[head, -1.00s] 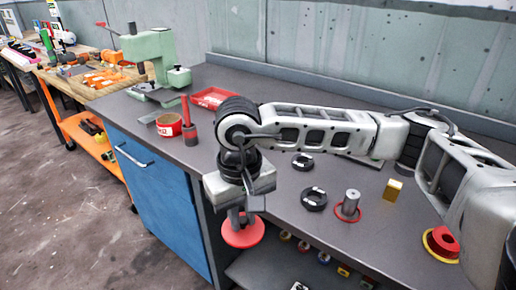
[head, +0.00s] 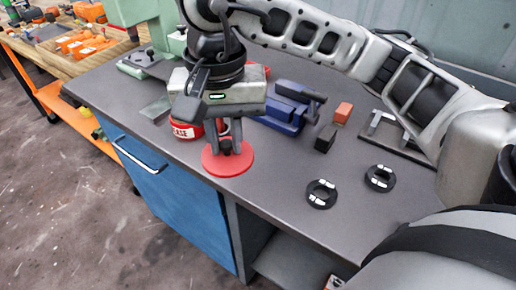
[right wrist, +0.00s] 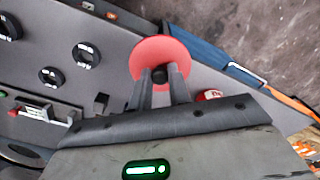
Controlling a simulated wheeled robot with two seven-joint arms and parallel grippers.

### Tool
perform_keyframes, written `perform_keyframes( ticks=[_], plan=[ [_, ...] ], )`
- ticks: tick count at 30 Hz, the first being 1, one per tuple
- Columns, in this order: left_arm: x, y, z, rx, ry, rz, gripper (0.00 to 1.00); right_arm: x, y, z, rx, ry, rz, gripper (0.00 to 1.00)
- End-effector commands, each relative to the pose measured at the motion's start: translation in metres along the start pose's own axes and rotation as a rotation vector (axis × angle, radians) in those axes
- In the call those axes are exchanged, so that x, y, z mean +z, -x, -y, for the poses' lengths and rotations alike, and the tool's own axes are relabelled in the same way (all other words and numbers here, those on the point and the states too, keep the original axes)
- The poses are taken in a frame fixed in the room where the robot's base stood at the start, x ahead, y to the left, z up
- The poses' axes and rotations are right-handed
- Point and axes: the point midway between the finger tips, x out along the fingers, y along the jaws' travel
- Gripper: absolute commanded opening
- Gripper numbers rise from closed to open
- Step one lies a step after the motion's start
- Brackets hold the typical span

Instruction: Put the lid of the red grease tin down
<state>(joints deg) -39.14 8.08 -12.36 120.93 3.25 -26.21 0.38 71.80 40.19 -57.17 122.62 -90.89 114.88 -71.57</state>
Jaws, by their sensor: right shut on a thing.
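The lid is a flat red disc (head: 240,166) with a dark knob. My right gripper (head: 227,146) is shut on the knob from above and holds the lid level over the front edge of the bench. I cannot tell whether the lid touches the bench top. In the right wrist view the lid (right wrist: 148,52) lies beyond my fingertips (right wrist: 160,76). The red grease tin (head: 186,131) with a white label stands just behind and left of the lid, partly hidden by my gripper; a bit of it shows in the right wrist view (right wrist: 210,95). My left gripper is out of view.
A blue vise (head: 285,112) stands behind, with a dark block (head: 325,139) and an orange block (head: 343,112) beside it. Two black rings (head: 321,193) lie to the right. The bench top (head: 275,180) between lid and rings is clear. A blue cabinet (head: 170,195) is below.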

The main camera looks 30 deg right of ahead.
Motion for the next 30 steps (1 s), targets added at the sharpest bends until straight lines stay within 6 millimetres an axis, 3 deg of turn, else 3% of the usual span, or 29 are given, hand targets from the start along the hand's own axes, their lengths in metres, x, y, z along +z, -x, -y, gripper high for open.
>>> perform_keyframes(
  ticks=[4, 12, 17, 25, 30],
  plan=[
    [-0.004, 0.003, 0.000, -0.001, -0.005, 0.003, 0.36, -0.028, -0.016, -0.028, 0.005, -0.010, 0.001, 0.00],
    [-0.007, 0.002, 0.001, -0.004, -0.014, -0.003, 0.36, -0.052, -0.059, -0.050, 0.002, -0.001, 0.001, 0.00],
    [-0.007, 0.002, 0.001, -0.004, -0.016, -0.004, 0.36, -0.058, -0.069, -0.054, 0.000, 0.001, 0.001, 0.00],
    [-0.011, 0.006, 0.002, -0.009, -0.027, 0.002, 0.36, -0.061, -0.102, -0.059, 0.001, 0.001, 0.001, 0.00],
    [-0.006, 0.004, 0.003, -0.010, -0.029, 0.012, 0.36, -0.062, -0.106, -0.058, -0.001, 0.002, -0.001, 0.00]
  ],
)
